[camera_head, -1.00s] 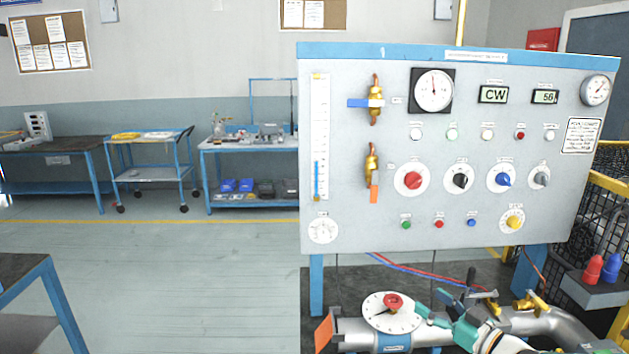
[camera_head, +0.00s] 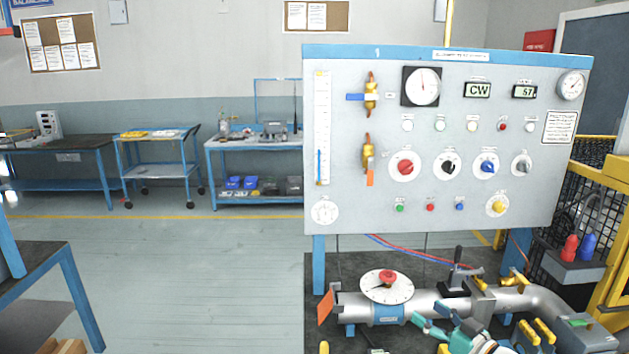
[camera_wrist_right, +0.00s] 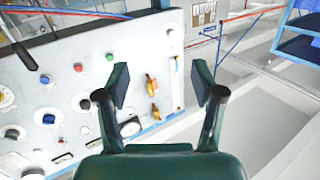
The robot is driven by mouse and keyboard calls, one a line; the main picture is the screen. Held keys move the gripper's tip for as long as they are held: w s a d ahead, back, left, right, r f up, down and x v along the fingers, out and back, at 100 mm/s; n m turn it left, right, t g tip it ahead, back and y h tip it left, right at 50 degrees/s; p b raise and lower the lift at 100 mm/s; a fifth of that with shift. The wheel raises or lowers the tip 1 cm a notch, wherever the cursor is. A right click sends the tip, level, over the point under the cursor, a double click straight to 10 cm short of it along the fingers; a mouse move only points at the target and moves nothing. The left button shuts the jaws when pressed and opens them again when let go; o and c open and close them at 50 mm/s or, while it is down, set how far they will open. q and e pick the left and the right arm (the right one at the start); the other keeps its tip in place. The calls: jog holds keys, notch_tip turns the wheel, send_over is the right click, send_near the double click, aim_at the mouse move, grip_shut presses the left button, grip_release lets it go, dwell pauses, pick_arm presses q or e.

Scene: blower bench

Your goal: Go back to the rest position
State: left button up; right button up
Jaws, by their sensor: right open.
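My right gripper (camera_head: 432,330) is at the lower right of the head view, in front of the metal pipe (camera_head: 430,303) and right of the white dial with a red knob (camera_head: 387,285). It is apart from the knob. In the right wrist view the right gripper (camera_wrist_right: 160,88) has its two dark fingers spread wide, with nothing between them. Past the fingers the wrist view shows the control panel (camera_wrist_right: 95,50), tilted. My left gripper is not in view.
The upright control panel (camera_head: 340,215) stands behind the pipe, with several knobs, gauges and two yellow valves. Red and blue bottles (camera_head: 570,248) sit by a yellow-framed cage (camera_head: 608,290) on the right. A dark-topped table (camera_head: 35,262) is at the lower left. Open floor (camera_head: 200,270) lies between.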

jog(key=s+a+f+m+g+h+b, duration=0.1)
jog(key=f, duration=0.5)
jog(key=s+a+f+m+g+h+b, duration=0.1)
jog(key=s+a+f+m, duration=0.1)
jog(key=f, duration=0.4)
jog(key=s+a+f+m+g+h+b, duration=0.1)
jog(key=s+a+f, duration=0.1)
jog(key=f, duration=0.5)
jog(key=shift+s+a+m, duration=0.25)
jog(key=shift+m, duration=0.05)
jog(key=s+a+f+m+g+h+b, duration=0.1)
jog(key=s+a+f+g+b, duration=0.15)
jog(key=s+f, duration=0.6)
jog(key=s+a+f+m+g+h+b, duration=0.15)
jog(key=s+a+f+g, duration=0.25)
jog(key=s+f, duration=0.45)
jog(key=s+a+f+g+b, duration=0.1)
jog(key=s+f+g, duration=0.1)
jog(key=s, duration=0.5)
jog(key=s+a+f+g+b, duration=0.1)
jog(key=s+f+g, duration=0.1)
jog(key=s, duration=0.5)
jog(key=shift+s+g, duration=0.2)
jog(key=shift+g, duration=0.25)
